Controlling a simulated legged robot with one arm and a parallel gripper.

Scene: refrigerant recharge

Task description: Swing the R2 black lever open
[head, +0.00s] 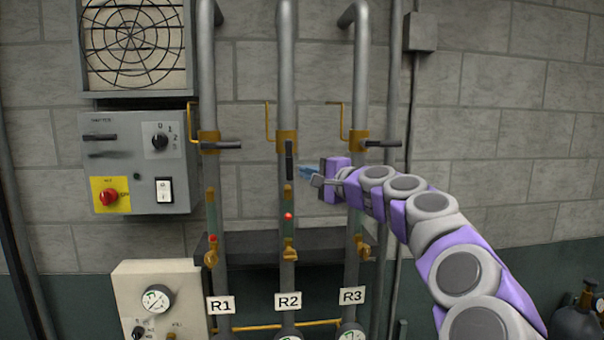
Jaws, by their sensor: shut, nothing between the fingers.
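The R2 black lever (289,160) hangs straight down along the middle pipe, just below its brass valve body (286,137). The R2 label (288,301) is low on the same pipe. Whether the fingertips touch the lever cannot be told from this view.
The R1 lever (222,145) and R3 lever (382,144) point sideways to the right. Thin yellow tubes rise beside each valve. A grey control box (143,165) with a red button is at left. Sight glasses and gauges sit lower on the pipes.

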